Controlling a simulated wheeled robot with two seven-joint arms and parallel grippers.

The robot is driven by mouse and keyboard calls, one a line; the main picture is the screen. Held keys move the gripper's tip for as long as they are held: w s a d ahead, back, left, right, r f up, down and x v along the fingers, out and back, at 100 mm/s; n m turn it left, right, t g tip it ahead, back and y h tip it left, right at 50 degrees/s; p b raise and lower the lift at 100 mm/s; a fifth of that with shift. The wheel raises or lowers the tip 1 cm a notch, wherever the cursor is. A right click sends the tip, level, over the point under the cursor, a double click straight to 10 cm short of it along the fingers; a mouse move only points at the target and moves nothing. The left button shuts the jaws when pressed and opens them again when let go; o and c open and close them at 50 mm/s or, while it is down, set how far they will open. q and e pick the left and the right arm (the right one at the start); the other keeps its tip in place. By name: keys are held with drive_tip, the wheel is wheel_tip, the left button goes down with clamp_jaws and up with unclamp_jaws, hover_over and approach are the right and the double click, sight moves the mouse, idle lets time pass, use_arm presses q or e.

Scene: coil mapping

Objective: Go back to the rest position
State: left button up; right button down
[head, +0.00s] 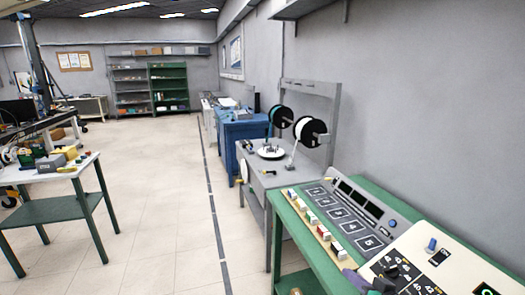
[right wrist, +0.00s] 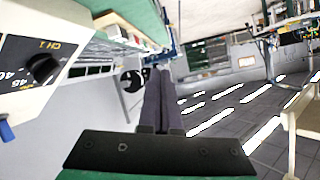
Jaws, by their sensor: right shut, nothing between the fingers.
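My right gripper (head: 356,279) is at the bottom of the head view, low beside the front edge of the green bench (head: 388,190) and its sloped dial panel (head: 440,262). In the right wrist view its two dark fingers (right wrist: 157,78) lie side by side, shut, with nothing between them. The wrist view is tilted, and the dial panel (right wrist: 35,65) with a black knob shows at its left. My left gripper is not in view.
The bench holds a grey unit (head: 345,215) with numbered squares and a row of coloured blocks (head: 313,222). Behind it stands a grey table (head: 275,178) with reels. A green-legged table (head: 55,208) stands left. The floor between is clear.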

drive_tip(key=s+f+n+g+h, duration=0.1)
drive_tip(key=s+f+g, duration=0.25)
drive_tip(key=s, duration=0.35)
drive_tip(key=s+a+f+n+g+h, duration=0.1)
drive_tip(key=s+f+g, duration=0.2)
drive_tip(key=s+f, duration=0.3)
drive_tip(key=s+f+n+g+h, duration=0.1)
drive_tip(key=s+f+g, duration=0.2)
drive_tip(key=s, duration=0.5)
drive_tip(key=s+f+g+b, duration=0.1)
drive_tip(key=s+f, duration=0.1)
drive_tip(key=f, duration=1.1)
drive_tip(key=s+f+g, duration=0.1)
drive_tip(key=s+f, duration=0.1)
drive_tip(key=f, duration=1.1)
drive_tip(key=s+d+f, duration=0.3)
drive_tip(key=s+f, duration=1)
drive_tip(key=s, duration=0.2)
drive_tip(key=shift+s+n+g, duration=0.2)
drive_tip(key=shift+n+g, duration=0.15)
drive_tip(key=shift+n, duration=0.05)
